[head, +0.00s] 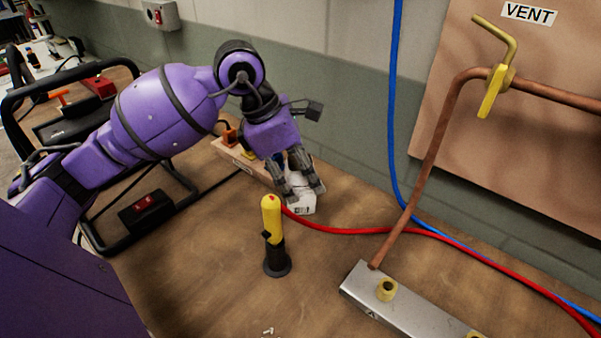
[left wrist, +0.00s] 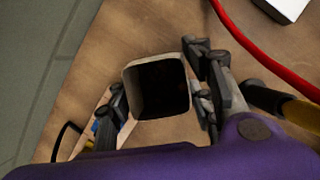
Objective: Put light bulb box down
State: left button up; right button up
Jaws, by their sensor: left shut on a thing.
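The light bulb box (head: 303,204) is small and white and is at the fingertips of my left gripper (head: 298,188) in the head view, at about the height of the wooden table top. In the left wrist view the box (left wrist: 128,88) stands between the fingers of the left gripper (left wrist: 160,92); its near end looks open, with a dark inside. The left gripper is shut on the box and hides part of it in the head view. I cannot tell whether its bottom touches the table. My right gripper is not in view.
A yellow and black torch (head: 273,240) stands in front of the box. A red hose (head: 350,231) runs right from beside it. A wooden holder (head: 236,157) is behind to the left. A metal bar (head: 410,305) and copper pipe (head: 425,185) are at right. Front table is mostly clear.

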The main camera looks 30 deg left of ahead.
pick_arm(q)
jog(key=o, duration=1.2)
jog(key=shift+f, duration=0.1)
jog(key=shift+c, duration=0.2)
jog(key=shift+r, duration=0.25)
jog(key=v, duration=1.1)
jog(key=shift+r, duration=0.35)
jog(key=shift+s+a, duration=0.1)
jog(key=shift+s, duration=0.05)
